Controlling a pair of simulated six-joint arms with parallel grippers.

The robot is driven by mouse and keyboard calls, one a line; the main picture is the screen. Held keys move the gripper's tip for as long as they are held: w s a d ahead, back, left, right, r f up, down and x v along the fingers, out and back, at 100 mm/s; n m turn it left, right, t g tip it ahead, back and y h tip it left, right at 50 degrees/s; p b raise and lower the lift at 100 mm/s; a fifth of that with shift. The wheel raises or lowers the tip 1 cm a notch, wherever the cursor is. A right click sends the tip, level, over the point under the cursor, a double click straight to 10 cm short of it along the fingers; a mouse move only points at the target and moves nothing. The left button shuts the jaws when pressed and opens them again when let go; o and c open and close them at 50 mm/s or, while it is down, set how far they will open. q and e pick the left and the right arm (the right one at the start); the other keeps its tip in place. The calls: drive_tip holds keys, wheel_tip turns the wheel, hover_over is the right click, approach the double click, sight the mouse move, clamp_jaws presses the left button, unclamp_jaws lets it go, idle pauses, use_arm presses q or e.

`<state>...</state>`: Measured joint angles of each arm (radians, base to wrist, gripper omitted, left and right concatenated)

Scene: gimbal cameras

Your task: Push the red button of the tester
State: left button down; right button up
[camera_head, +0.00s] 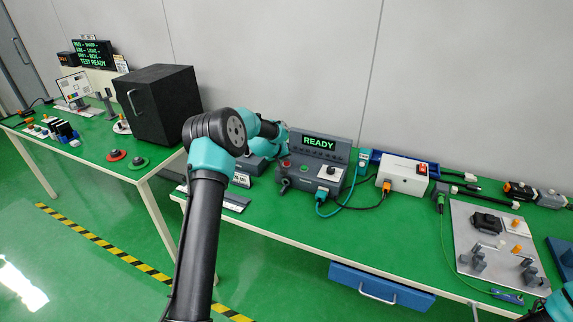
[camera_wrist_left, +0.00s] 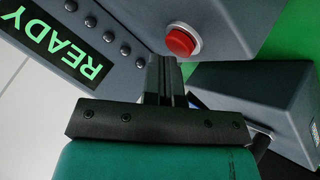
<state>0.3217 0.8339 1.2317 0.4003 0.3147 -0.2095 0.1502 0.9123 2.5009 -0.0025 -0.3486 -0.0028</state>
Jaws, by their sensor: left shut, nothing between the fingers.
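The tester (camera_head: 312,183) is a dark grey box on the green bench, with a screen (camera_head: 319,144) reading READY in green. The screen also shows in the left wrist view (camera_wrist_left: 62,50). The red button (camera_wrist_left: 181,41) sits in a pale ring on the tester's panel. My left gripper (camera_wrist_left: 167,62) is shut and empty, with its fingertips beside the button in the left wrist view. I cannot tell whether they touch the panel. In the head view my left arm hides part of the bench left of the tester. Only a teal piece of my right arm shows.
A white box (camera_head: 403,175) with a red switch stands right of the tester, with cables between. A metal plate (camera_head: 480,254) with fixtures lies farther right. A large black box (camera_head: 160,103) stands on the left table. The bench front before the tester is mostly clear.

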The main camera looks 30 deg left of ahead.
use_arm(q)
drive_tip(key=shift+f, duration=0.45)
idle(0.3)
drive_tip(key=shift+r, duration=3.4)
